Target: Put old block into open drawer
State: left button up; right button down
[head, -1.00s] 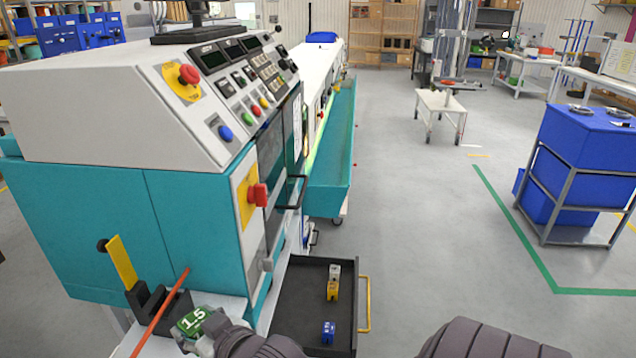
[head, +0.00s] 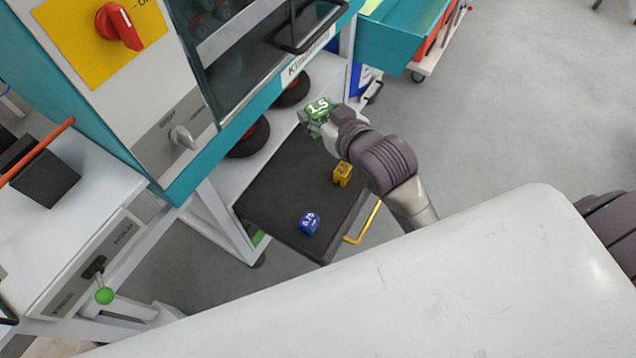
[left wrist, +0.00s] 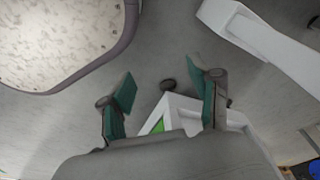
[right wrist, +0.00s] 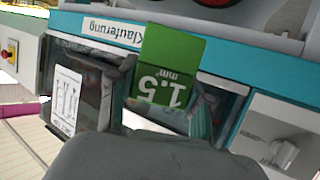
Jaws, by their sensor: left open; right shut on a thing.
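The green block marked 1.5 (head: 319,107) is held by my right gripper (head: 316,122) over the far part of the open drawer (head: 280,190). The right gripper is shut on it. The green block also fills the middle of the right wrist view (right wrist: 170,60). The drawer is black and pulled out, with a yellow handle (head: 366,224). A blue block (head: 310,222) and a yellow block (head: 342,174) lie in it. My left gripper (left wrist: 160,92) is open and empty in the left wrist view, with floor and a white frame beyond it.
The teal machine (head: 180,190) with a red rotary switch (head: 120,25) stands left of and behind the drawer. A white machine ledge (head: 80,215) carries a black holder (head: 40,172) with an orange rod. Free floor (head: 520,110) lies to the right.

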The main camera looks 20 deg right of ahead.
pick_arm(q)
jog(key=w+d+b, duration=0.1)
jog(key=w+b, duration=0.5)
jog(key=b, duration=0.3)
pick_arm(e)
notch_tip(320, 180, down, 16)
jog(key=w+d+n, duration=0.1)
jog(key=w, duration=0.1)
pick_arm(q)
notch_tip(320, 180, up, 12)
jog(key=t+b, duration=0.2)
jog(key=b, duration=0.8)
pick_arm(e)
jog(key=y, duration=0.1)
send_over(302, 165)
notch_tip(302, 165, down, 15)
jog(key=shift+f, duration=0.25)
notch_tip(302, 165, down, 4)
jog(key=shift+r+b, duration=0.25)
jog(key=shift+b, duration=0.55)
pick_arm(q)
jog(key=w+d+r+t, duration=0.1)
jog(key=w+t, duration=0.2)
jog(key=w, duration=0.3)
jog(key=shift+d+h, duration=0.25)
jog(key=shift+h, duration=0.15)
pick_arm(e)
jog(key=shift+f, duration=0.1)
